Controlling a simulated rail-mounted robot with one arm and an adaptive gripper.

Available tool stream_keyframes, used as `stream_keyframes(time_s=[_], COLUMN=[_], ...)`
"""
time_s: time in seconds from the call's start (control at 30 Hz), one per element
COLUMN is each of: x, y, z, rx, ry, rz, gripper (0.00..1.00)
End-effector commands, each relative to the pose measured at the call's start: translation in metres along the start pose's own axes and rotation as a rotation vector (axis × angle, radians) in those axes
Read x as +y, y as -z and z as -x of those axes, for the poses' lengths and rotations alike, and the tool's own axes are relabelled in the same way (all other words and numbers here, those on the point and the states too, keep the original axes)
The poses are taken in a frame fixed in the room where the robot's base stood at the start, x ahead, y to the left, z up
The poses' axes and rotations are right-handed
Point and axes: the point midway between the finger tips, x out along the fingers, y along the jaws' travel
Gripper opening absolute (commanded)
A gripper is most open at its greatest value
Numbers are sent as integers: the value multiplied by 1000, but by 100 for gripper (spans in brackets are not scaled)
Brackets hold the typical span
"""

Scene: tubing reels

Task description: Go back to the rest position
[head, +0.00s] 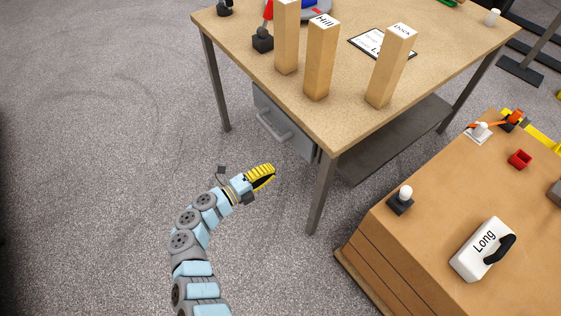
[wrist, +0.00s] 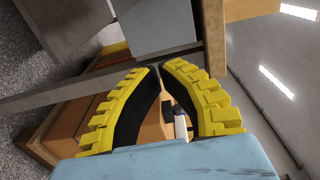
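My gripper (head: 262,178) with its yellow ribbed fingers is out over the bare floor, to the left of the wooden table's near leg in the head view. In the wrist view the two fingers (wrist: 160,68) curve toward each other, with their tips close together and a small gap between them. A wide space shows between the black inner pads lower down, and nothing is held there. The white Long block seen beyond the fingers in the wrist view (wrist: 180,125) is in the background, apart from them.
A wooden table (head: 345,130) with upright wooden blocks (head: 320,65) and a grey drawer (head: 280,125) stands just beyond my gripper. Floor at left is clear.

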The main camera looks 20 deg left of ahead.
Motion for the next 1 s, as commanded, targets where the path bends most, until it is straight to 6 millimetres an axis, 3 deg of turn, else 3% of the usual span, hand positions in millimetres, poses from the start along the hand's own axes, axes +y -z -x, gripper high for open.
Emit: stream_keyframes(time_s=[0.37, 0.47, 0.57, 0.77, 0.9, 1.0], x=[0, -3, -14, -63, -110, -147], y=[1, 12, 43, 148, 215, 252], z=[9, 3, -13, -45, -45, -33], rx=[1, 20, 71, 237, 337, 396], ry=[2, 23, 82, 311, 499, 639], rz=[2, 18, 63, 241, 396, 508], gripper=[0, 0, 0, 0, 0, 0])
